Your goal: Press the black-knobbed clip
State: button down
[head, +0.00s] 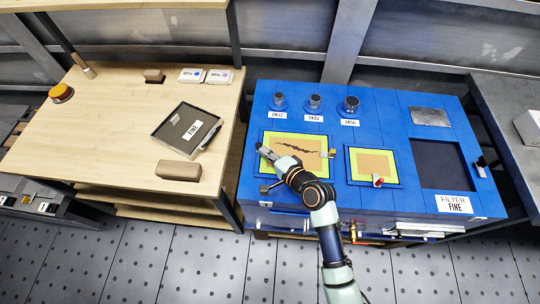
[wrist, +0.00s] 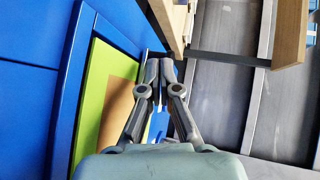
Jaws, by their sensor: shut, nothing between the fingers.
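The large panel (head: 322,142) with a lime-green border sits on the blue cabinet top (head: 400,130). My gripper (head: 261,149) is shut and empty, its tips at the panel's left edge. In the wrist view, my gripper (wrist: 159,62) has its tips together near the cabinet's edge, and a small dark part just beyond them may be a clip, largely hidden. A dark-knobbed clip (head: 265,189) shows at the panel's lower left, below my gripper. A brass-coloured clip (head: 332,153) is at the panel's right edge. A red-knobbed clip (head: 377,181) sits on the smaller panel (head: 389,163).
Several round knobs (head: 315,102) stand along the cabinet's back. A dark opening (head: 440,165) with a filter label is at right, a dark handle (head: 480,162) beside it. A wooden table (head: 110,125) stands left across a narrow gap.

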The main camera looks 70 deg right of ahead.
aim_at(257, 158)
jog(key=w+p, duration=0.1)
jog(key=w+a+p, duration=0.1)
jog(key=w, duration=0.1)
jog(key=shift+r, duration=0.15)
dwell(0.4)
jog(key=shift+s+a, duration=0.1)
jog(key=shift+s, duration=0.05)
jog(key=v, duration=0.4)
jog(key=f+p+v, duration=0.1)
jog(key=v, duration=0.4)
jog(key=p+v, duration=0.1)
jog(key=v, duration=0.3)
jog(key=shift+s+a+f, duration=0.1)
jog(key=shift+s, duration=0.25)
